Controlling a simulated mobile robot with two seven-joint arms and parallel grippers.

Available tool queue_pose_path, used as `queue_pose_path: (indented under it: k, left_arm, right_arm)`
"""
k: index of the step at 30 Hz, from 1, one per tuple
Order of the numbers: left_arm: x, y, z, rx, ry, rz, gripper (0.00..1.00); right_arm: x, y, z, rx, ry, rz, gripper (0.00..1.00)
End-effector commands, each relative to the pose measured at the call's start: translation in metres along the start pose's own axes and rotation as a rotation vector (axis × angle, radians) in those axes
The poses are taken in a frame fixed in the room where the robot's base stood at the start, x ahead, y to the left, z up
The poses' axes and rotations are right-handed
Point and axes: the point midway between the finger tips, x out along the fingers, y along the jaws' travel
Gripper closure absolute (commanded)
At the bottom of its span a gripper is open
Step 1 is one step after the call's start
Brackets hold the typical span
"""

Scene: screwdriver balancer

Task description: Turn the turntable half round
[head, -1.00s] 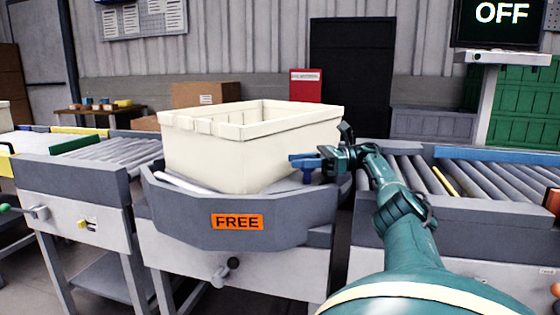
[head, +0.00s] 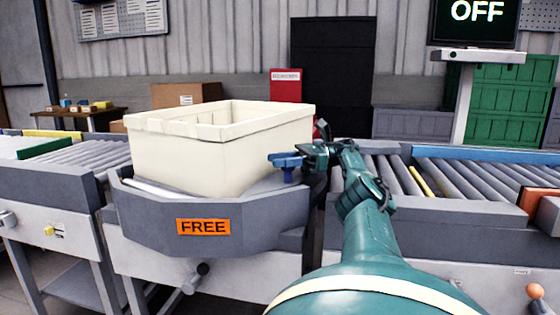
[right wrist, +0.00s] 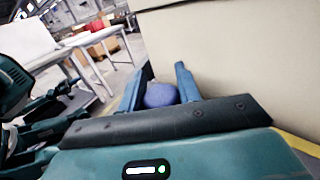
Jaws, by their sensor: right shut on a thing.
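The turntable (head: 263,222) is a grey, many-sided top with an orange FREE label (head: 203,226) on its front. A cream bin (head: 222,158) sits on it, open side up. A blue knob (head: 288,174) on a post stands at the turntable's right side, beside the bin. My right gripper (head: 284,160) is shut on this knob. In the right wrist view the rounded knob (right wrist: 161,94) shows between my two blue fingers, close to the bin's wall (right wrist: 220,55). My left gripper is not in view.
Roller conveyors stand on the left (head: 85,158) and right (head: 455,178) of the turntable. A lever with a dark knob (head: 203,269) is below the turntable's front. A screen (head: 480,14) reading OFF stands at the back right. Cardboard boxes (head: 185,95) are behind.

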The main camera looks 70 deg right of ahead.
Motion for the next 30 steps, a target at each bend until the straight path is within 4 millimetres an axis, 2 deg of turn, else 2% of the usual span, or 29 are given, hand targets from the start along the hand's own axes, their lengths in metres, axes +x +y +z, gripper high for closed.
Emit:
queue_pose_path:
  k: [4,5,12,19,22,27,30]
  left_arm:
    - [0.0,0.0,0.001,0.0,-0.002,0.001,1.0]
    - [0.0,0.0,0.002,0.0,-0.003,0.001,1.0]
    - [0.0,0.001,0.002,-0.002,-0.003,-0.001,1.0]
    - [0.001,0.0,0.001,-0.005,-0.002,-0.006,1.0]
    - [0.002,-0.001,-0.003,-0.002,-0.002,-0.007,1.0]
    - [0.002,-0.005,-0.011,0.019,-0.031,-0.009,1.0]
    - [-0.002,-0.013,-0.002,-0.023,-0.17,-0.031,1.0]
  right_arm:
    - [0.0,0.0,-0.001,0.001,0.003,-0.001,1.0]
    - [0.0,0.0,-0.001,0.001,0.003,-0.001,0.64]
    - [0.0,0.0,0.0,0.001,0.002,0.0,0.45]
    - [0.0,0.0,0.001,0.0,0.001,0.0,0.45]
    - [0.0,0.0,0.008,-0.002,0.0,0.0,0.45]
    - [0.0,0.0,0.041,-0.004,-0.002,-0.001,0.45]
    - [0.0,0.0,0.061,-0.004,-0.002,-0.001,0.45]
